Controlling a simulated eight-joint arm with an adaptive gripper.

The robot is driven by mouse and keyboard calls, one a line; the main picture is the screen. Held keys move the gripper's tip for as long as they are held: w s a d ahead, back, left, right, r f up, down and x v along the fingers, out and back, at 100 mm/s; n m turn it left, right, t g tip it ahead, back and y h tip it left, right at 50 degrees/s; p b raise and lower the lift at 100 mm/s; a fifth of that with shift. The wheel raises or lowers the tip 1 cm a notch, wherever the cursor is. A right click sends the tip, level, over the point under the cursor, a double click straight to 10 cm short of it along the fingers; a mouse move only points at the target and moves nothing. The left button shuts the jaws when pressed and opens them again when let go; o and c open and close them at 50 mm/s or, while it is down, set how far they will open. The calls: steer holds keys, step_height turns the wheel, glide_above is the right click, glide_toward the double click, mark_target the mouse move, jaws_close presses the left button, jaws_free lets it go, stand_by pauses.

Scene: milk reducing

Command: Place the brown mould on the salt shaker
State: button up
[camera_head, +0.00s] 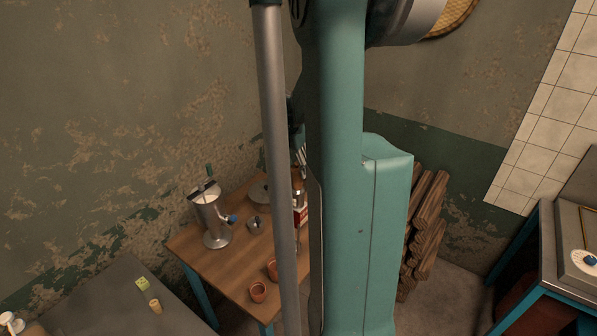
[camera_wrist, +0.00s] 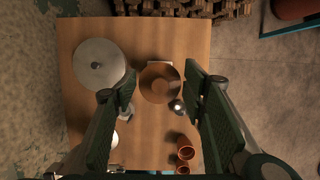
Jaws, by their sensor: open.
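In the wrist view my gripper (camera_wrist: 161,84) is open above the wooden table, its two fingers wide apart. A round brown thing (camera_wrist: 160,84), seen from above and probably the brown mould, appears between the fingertips; I cannot tell the height gap. A small shiny metal top (camera_wrist: 177,107), possibly the salt shaker, is just below and right of it, between the fingers. Two small brown cups (camera_wrist: 185,146) stand lower right; they also show in the head view (camera_head: 258,291).
The wooden table (camera_head: 238,265) also bears a metal disc (camera_wrist: 98,65) and a tall metal pot (camera_head: 212,218). Firewood (camera_head: 427,220) is stacked beyond the table. A grey worktop (camera_head: 110,300) is front left.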

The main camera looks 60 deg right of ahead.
steer(key=shift+v, duration=2.95)
steer(key=shift+a, duration=0.1)
steer(key=shift+w+a+r, duration=0.1)
steer(key=shift+a+r, duration=0.05)
steer(key=shift+a, duration=0.1)
steer(key=w+a+r+m+t, duration=0.1)
steer(key=a+r+m+t, duration=0.2)
steer(key=a, duration=1.1)
steer(key=w+a+r+m+t, duration=0.1)
steer(key=a+r+m, duration=0.35)
steer(key=a, duration=0.95)
steer(key=s+a+f+m+t+y, duration=0.1)
steer(key=s+a+m, duration=0.2)
steer(key=a, duration=0.5)
steer(key=s+a+m+t+y, duration=0.1)
steer(key=s+a+m, duration=0.3)
steer(key=a, duration=0.4)
steer(key=s+a+f+m+t+y, duration=0.1)
steer(key=s+a+m, duration=0.2)
steer(key=a, duration=0.5)
steer(key=shift+s+a+f, duration=0.2)
steer(key=shift+s+f, duration=0.05)
steer(key=shift+f, duration=0.1)
